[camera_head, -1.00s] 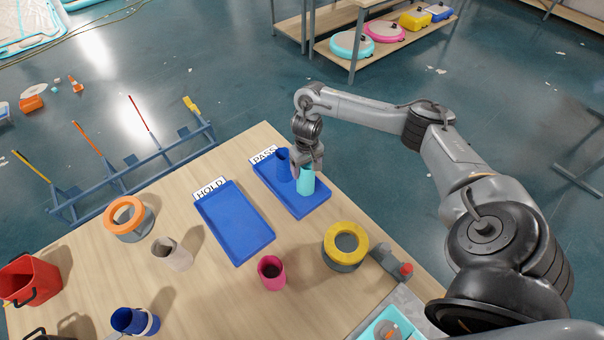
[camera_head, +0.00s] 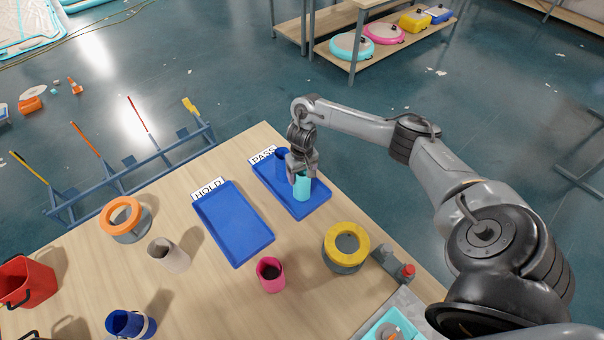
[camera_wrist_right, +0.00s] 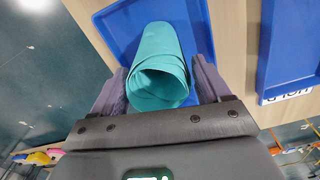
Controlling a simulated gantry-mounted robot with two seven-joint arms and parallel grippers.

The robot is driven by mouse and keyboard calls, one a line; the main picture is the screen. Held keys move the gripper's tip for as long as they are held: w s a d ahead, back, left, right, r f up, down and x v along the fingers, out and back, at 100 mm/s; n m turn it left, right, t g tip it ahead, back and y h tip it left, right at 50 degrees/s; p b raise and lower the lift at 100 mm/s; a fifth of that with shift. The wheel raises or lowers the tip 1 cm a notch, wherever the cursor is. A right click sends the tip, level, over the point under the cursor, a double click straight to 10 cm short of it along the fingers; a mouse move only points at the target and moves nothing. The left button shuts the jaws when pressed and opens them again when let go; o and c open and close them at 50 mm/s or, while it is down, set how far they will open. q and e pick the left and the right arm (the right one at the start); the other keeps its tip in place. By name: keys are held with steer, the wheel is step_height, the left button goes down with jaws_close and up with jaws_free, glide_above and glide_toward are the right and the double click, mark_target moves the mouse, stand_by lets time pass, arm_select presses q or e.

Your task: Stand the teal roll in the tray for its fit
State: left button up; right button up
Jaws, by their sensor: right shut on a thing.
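The teal roll (camera_head: 302,188) is upright at the PASS tray (camera_head: 314,205), the blue tray at the table's far right. My right gripper (camera_head: 301,176) is shut on the roll near its top end. In the right wrist view the roll (camera_wrist_right: 160,65) sits between both fingers (camera_wrist_right: 160,88), with the blue tray floor (camera_wrist_right: 113,28) behind it. I cannot tell whether the roll's lower end touches the tray floor. A blue roll (camera_head: 282,157) stands at the tray's far end, behind the gripper. My left gripper is not in view.
The empty HOLD tray (camera_head: 232,222) lies to the left. A pink roll (camera_head: 270,274), a beige roll (camera_head: 168,254), a strapped blue roll (camera_head: 130,323), a yellow-topped ring (camera_head: 346,247) and an orange-topped ring (camera_head: 122,217) stand on the table, with a red bin (camera_head: 28,280) at left.

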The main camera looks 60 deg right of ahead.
steer(key=o, duration=1.3)
steer(key=shift+f, duration=0.1)
